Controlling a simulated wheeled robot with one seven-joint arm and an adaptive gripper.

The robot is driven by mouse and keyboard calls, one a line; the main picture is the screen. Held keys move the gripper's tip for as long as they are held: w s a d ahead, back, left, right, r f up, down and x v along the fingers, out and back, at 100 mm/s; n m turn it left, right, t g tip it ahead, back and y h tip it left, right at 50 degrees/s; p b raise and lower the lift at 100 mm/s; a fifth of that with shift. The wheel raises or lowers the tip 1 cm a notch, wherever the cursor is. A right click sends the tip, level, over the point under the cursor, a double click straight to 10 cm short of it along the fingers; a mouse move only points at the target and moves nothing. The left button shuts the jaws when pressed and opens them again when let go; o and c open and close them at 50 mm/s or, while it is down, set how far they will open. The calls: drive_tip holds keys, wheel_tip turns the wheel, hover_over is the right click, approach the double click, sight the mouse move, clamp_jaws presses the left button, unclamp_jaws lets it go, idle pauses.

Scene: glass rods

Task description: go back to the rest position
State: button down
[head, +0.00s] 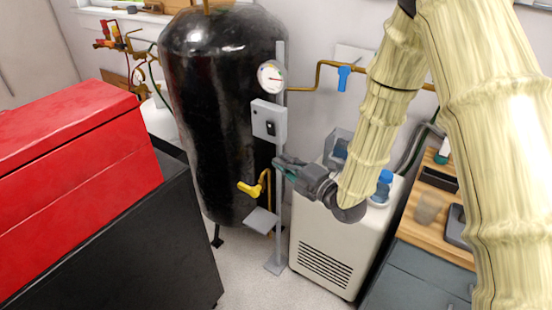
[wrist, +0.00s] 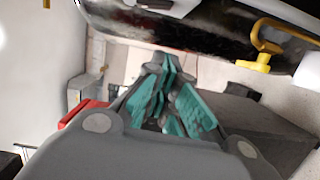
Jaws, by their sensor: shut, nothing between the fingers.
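My gripper (head: 288,164) is at the end of my arm, in the middle of the head view, pointing left. It is in front of the grey post and the black tank (head: 215,110). In the wrist view its teal-padded fingers (wrist: 165,75) come together at the tips with nothing between them. The yellow-handled valve (head: 250,188) is below and left of the gripper in the head view, apart from it. It also shows at the upper right of the wrist view (wrist: 255,62).
A grey switch box (head: 268,122) and a gauge (head: 271,77) are above the gripper. A white cabinet (head: 325,250) stands below right with a blue-capped container (head: 382,188) on it. A red chest (head: 75,140) on a black cabinet is at left. Some floor (head: 245,290) is clear.

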drive_tip(key=shift+s+d, duration=0.2)
drive_tip(key=shift+s, duration=0.05)
idle(0.3)
drive_tip(key=s+d+f+m+g+h+p, duration=0.1)
drive_tip(key=s+d+f+m+g+h, duration=0.15)
drive_tip(key=s+f+m, duration=0.4)
drive_tip(key=s+d+f+m+g+h, duration=0.1)
drive_tip(key=s+d+f+m+h, duration=0.2)
drive_tip(key=f, duration=0.7)
drive_tip(key=s+d+f+m+g+h+p, duration=0.1)
drive_tip(key=s+d+f+m+g+h, duration=0.1)
drive_tip(key=s+d+f+m, duration=0.45)
drive_tip(key=s+d+f+m+g+h, duration=0.2)
drive_tip(key=s+f+m+g, duration=0.2)
drive_tip(key=s, duration=0.8)
drive_tip(key=s+d+f+m+g+h, duration=0.2)
drive_tip(key=s+f, duration=0.5)
drive_tip(key=s, duration=0.6)
drive_tip(key=d+m+g, duration=0.1)
drive_tip(key=m+g, duration=0.1)
drive_tip(key=m, duration=0.1)
drive_tip(key=shift+d+f+m+p, duration=0.2)
drive_tip(key=shift+f+m+p, duration=0.1)
drive_tip(key=shift+m, duration=0.1)
